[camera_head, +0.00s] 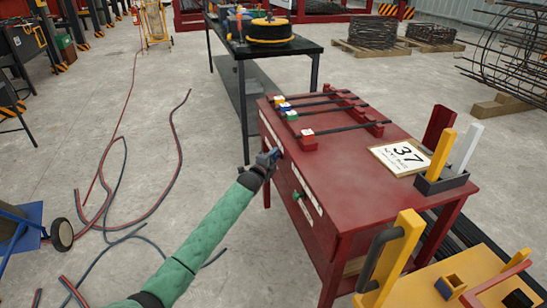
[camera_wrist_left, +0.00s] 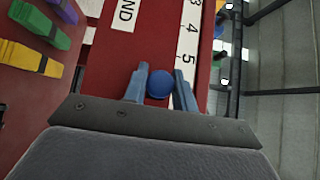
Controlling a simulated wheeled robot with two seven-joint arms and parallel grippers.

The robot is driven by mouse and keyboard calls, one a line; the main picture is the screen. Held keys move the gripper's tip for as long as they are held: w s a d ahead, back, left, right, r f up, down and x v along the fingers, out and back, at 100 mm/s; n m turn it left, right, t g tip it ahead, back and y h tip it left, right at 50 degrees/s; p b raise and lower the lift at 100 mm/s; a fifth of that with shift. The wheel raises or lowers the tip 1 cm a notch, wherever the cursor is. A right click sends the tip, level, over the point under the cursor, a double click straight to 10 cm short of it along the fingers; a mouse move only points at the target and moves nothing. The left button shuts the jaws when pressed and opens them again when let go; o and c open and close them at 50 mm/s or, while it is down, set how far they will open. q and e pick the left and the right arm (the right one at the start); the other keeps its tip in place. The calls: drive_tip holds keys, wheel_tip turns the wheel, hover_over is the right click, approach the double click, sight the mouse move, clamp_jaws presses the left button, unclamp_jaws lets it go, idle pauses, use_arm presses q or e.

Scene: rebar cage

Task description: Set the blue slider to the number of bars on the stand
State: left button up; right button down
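The stand of dark bars (camera_head: 330,103) lies on top of the red table (camera_head: 345,185). I make out three long bars, with coloured and white blocks at their left ends. The blue slider knob (camera_wrist_left: 159,84) sits on the table's red side, beside a white scale strip (camera_wrist_left: 190,40) showing 3, 4 and 5. The knob is near the 5 end; its exact mark is hard to read. My right gripper is out of view.
A green knob (camera_head: 297,195) is on the table's side. Cables lie on the floor at left.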

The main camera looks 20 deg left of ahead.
sight(272, 138)
use_arm(q)
clamp_jaws()
drive_tip(key=w+a, duration=0.1)
drive_tip(key=w, duration=0.1)
drive_tip(key=w+a+b, duration=0.1)
drive_tip(key=w+a, duration=0.1)
drive_tip(key=w, duration=0.1)
drive_tip(key=w+a+b, duration=0.1)
drive_tip(key=w+a, duration=0.1)
drive_tip(key=w, duration=0.1)
drive_tip(key=shift+w+a, duration=0.1)
drive_tip(key=shift+a, duration=0.15)
drive_tip(key=o, duration=0.7)
unclamp_jaws()
